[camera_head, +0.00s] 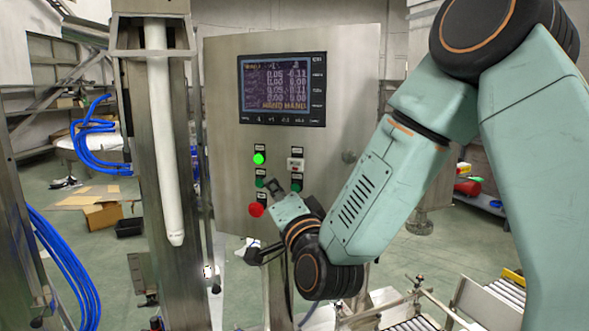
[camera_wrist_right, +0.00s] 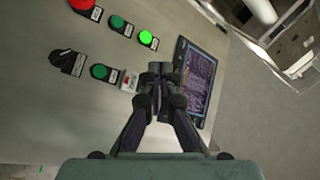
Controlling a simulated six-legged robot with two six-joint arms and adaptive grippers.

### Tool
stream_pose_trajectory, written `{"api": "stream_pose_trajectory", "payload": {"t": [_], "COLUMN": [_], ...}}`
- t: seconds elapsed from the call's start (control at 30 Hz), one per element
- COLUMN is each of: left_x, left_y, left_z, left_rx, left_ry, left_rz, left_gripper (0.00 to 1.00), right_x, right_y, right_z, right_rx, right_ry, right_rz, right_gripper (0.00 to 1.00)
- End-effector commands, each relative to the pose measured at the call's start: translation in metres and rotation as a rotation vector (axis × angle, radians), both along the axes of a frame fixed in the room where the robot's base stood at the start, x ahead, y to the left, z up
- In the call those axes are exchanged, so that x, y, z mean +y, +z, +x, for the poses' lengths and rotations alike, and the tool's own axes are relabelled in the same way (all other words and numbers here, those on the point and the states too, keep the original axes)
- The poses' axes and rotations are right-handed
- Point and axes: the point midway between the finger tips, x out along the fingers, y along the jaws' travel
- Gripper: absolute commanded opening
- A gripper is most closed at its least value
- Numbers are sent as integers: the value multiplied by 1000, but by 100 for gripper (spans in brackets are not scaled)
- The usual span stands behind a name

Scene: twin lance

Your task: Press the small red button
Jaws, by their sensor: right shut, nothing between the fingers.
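A steel control panel (camera_head: 223,90) stands upright in the head view. On it is a small white block with red on its face (camera_head: 295,165), the smallest red-marked control; it also shows in the right wrist view (camera_wrist_right: 129,80). A larger round red button (camera_head: 256,209) is at the lower left of the group, at the top edge of the right wrist view (camera_wrist_right: 82,5). My right gripper (camera_head: 272,186) is shut and empty in front of the panel. In the right wrist view its fingertips (camera_wrist_right: 161,72) appear just right of the small block; contact cannot be told.
A lit green button (camera_head: 258,158) and darker green buttons (camera_head: 296,186) sit close around the small block. A black selector switch (camera_wrist_right: 68,63) is beside them. The screen (camera_head: 282,88) is above. A steel post with a white tube (camera_head: 163,130) stands left of the panel.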

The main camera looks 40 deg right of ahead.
Motion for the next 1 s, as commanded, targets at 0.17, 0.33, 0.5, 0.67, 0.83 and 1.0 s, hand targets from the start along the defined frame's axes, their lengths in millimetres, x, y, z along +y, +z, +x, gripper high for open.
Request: {"api": "stream_pose_trajectory", "payload": {"t": [0.17, 0.33, 0.5, 0.67, 0.83, 1.0], "left_x": [0, 0, 0, 0, 0, 0], "left_y": [9, 17, 21, 22, 23, 23], "left_z": [0, 0, 0, 0, 0, 0], "left_rx": [0, 0, 0, 0, 0, 0], "left_ry": [0, 0, 0, 0, 0, 0], "left_rz": [0, 0, 0, 0, 0, 0], "left_gripper": [40, 40, 40, 40, 40, 40], "right_x": [-19, -36, -53, -64, -69, -69], "right_y": [1, 2, 1, 1, 0, 0], "right_z": [11, 23, 34, 41, 45, 45], "right_rx": [0, 0, -1, -1, 0, 1], "right_ry": [-4, -3, -4, -3, -2, -2], "right_rz": [6, 4, 1, 0, -1, -2], "right_gripper": [0, 0, 0, 0, 0, 0]}}
